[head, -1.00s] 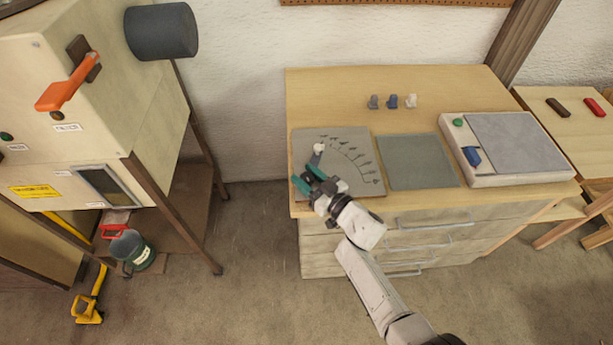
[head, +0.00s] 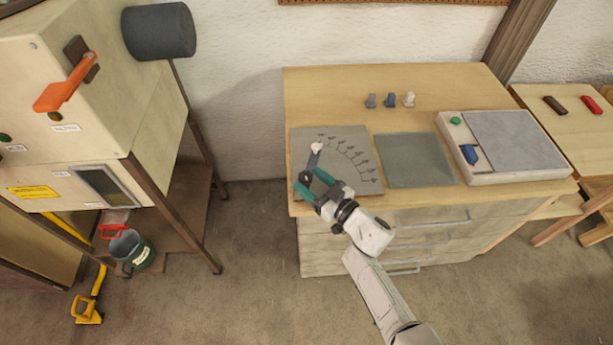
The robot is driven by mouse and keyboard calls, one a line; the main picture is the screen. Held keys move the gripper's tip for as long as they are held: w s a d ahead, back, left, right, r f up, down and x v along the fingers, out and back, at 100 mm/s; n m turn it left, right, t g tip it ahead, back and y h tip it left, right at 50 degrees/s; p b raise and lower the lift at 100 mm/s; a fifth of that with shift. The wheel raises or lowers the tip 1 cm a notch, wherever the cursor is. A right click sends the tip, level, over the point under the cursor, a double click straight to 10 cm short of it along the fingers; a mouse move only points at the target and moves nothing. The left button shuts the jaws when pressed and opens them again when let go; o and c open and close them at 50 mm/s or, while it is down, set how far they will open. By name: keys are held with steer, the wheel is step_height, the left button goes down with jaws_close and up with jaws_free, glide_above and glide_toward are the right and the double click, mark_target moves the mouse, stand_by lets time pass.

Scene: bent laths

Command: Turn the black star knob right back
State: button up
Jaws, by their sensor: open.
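The black star knob (head: 305,177) is a small dark round shape near the left front of a grey board (head: 351,187) on the workbench. A blue-grey lever with a white ball end (head: 316,147) points up from beside the knob, towards a curved row of dark marks on the board. My gripper (head: 311,182) has two green fingers, spread apart. Its tips are close to the knob, one at its lower side and one to its right. I cannot tell whether they touch it.
A dark grey-green mat (head: 418,160) lies right of the board. A white box (head: 482,177) with a green button and a blue part stands farther right. Three small clips (head: 389,100) stand at the back. A cream machine (head: 70,110) stands left, across a floor gap.

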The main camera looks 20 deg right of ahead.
steer(key=v, duration=0.8)
steer(key=shift+s, duration=0.2)
